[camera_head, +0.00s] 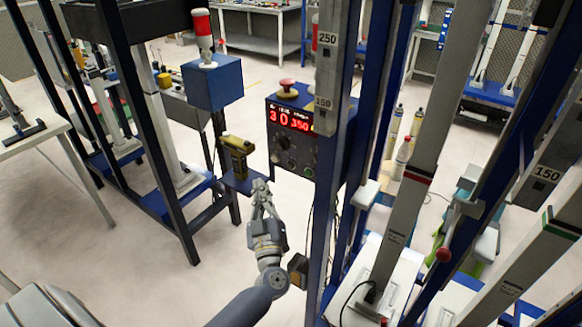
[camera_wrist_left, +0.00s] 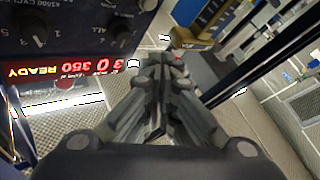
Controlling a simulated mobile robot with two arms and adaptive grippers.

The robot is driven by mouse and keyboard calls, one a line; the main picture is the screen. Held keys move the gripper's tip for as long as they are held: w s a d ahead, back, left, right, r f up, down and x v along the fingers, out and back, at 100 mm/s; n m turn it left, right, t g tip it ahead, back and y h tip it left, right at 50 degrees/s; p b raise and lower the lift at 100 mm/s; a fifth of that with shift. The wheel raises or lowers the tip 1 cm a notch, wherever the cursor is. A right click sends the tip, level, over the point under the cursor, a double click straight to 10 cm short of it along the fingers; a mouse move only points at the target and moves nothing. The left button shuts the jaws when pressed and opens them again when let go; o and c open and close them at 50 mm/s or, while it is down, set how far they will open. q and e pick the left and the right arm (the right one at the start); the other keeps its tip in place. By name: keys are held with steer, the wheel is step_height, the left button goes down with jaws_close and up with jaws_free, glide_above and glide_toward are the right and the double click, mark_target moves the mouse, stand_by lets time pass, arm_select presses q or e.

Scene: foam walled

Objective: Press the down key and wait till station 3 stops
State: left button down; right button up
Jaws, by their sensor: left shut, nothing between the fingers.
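The control box (camera_head: 293,137) has a dark front with a red lit display (camera_head: 290,118), knobs and buttons below it, and a red mushroom button (camera_head: 287,83) on top. In the left wrist view the display (camera_wrist_left: 62,79) appears upside down and reads "3 0 350" and "READY". A yellow handheld unit (camera_head: 237,155) stands on a small blue shelf left of the box; its yellow body also shows in the left wrist view (camera_wrist_left: 195,40). My left gripper (camera_head: 260,187) is shut and empty, just below the box and shelf. I cannot make out a down key. My right gripper is out of view.
Tall posts with "250" and "150" labels (camera_head: 326,70) stand right of the box. A blue box (camera_head: 213,83) with a red-topped lamp is at the back left. Dark frame legs stand left. Pale floor (camera_head: 135,265) is clear at lower left.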

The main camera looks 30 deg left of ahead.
mark_target(291, 166)
arm_select(q)
steer(key=w+b, duration=0.4)
steer(key=w, duration=0.4)
steer(key=shift+w+d, duration=0.35)
steer(key=shift+d, duration=0.05)
stand_by(0.9)
steer(key=shift+w, duration=0.4)
